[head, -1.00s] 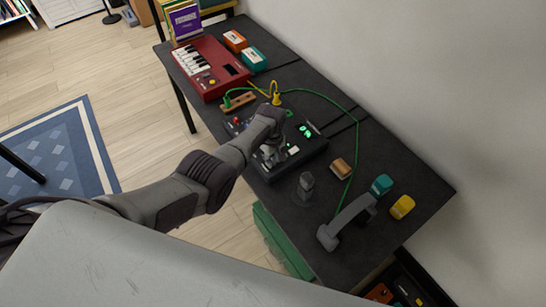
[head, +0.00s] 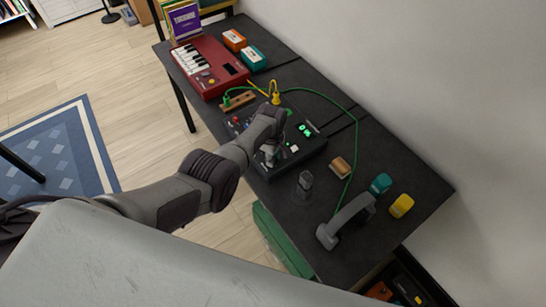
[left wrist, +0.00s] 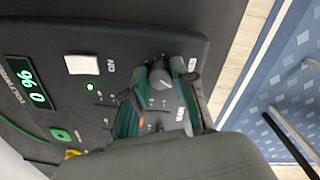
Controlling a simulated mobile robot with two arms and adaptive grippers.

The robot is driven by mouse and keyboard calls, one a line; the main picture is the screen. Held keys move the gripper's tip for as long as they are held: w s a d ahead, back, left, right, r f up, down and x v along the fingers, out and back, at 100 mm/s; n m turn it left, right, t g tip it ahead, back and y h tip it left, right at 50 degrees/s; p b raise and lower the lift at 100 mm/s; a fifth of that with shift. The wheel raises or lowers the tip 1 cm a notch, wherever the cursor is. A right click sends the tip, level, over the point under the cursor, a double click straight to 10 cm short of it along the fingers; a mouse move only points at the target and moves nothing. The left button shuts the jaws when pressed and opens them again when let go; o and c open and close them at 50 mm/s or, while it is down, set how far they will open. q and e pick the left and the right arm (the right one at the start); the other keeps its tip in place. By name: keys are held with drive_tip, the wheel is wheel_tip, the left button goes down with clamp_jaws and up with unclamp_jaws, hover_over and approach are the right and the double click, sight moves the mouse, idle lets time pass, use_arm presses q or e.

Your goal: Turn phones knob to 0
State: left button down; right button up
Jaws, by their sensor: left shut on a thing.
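The display also shows, rotated, in the left wrist view (left wrist: 29,84). My left gripper (head: 269,155) reaches down onto the box's near side. In the left wrist view my left gripper (left wrist: 161,84) has its fingers on either side of a dark round knob (left wrist: 159,75) and is shut on it. A label beside the knob is partly hidden, so I cannot read it fully. My right gripper is not in view.
A white button (left wrist: 82,64) and a green light sit beside the knob. A green cable (head: 335,101) arches behind the box to a grey handset-shaped thing (head: 345,222). A red keyboard (head: 207,68) stands further left. A wooden block (head: 341,167) lies right of the box.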

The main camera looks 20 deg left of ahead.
use_arm(q)
drive_tip(key=shift+w+r, duration=0.15)
drive_tip(key=shift+w, duration=0.05)
drive_tip(key=c, duration=1.2)
unclamp_jaws()
drive_tip(key=shift+a, duration=0.1)
drive_tip(key=shift+o, duration=1.4)
drive_tip(key=shift+s, duration=0.1)
wheel_tip(320, 180, up, 12)
drive_tip(key=shift+s, duration=0.25)
